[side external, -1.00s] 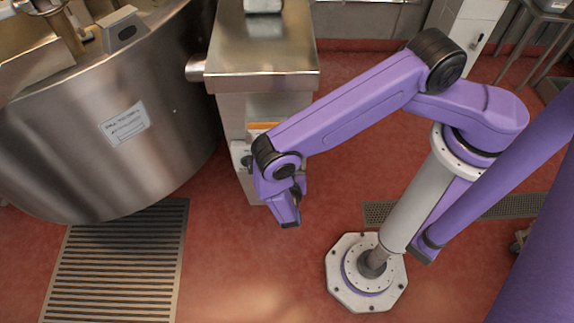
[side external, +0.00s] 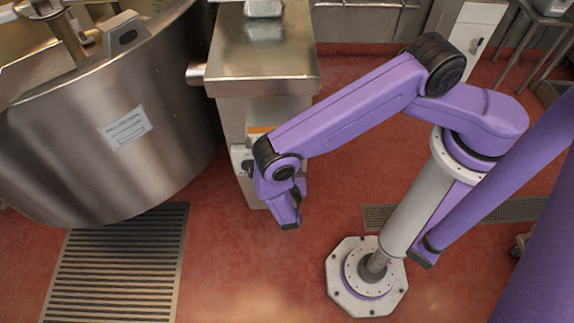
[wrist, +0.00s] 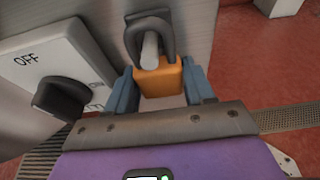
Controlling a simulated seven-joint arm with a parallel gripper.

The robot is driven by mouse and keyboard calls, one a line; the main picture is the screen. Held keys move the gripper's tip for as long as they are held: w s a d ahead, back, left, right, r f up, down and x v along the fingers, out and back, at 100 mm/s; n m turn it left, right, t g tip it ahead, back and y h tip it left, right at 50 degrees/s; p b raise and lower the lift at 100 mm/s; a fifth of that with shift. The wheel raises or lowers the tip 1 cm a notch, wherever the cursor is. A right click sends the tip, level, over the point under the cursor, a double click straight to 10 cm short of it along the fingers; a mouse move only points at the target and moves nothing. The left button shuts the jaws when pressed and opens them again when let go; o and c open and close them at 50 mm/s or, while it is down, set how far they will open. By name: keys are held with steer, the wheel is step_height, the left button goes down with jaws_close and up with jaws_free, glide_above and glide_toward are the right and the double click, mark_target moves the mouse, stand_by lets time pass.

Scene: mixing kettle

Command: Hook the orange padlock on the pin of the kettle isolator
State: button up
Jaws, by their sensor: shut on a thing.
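The orange padlock (wrist: 160,82) is between the two blue-grey fingers of my gripper (wrist: 161,92) in the wrist view, and they are shut on its body. Its dark shackle (wrist: 140,24) points away from the gripper. The light grey pin (wrist: 151,48) shows within the outline of the shackle loop; I cannot tell whether it passes through. The isolator (wrist: 55,48) has a white plate marked OFF and a black knob (wrist: 62,98), left of the padlock. In the side view my gripper (side external: 288,222) is beside the steel cabinet, and the padlock cannot be made out.
The steel cabinet (side external: 262,72) carries the isolator on its front. The large kettle (side external: 110,130) stands to the left, with a floor grate (side external: 115,265) before it. The red floor in front of the cabinet is clear.

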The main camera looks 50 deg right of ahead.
steer(key=shift+w+d+f, duration=0.1)
steer(key=shift+f, duration=0.3)
stand_by(0.4)
steer(key=o, duration=1.5)
steer(key=shift+c, duration=0.2)
steer(key=v, duration=0.7)
steer(key=shift+r, duration=0.1)
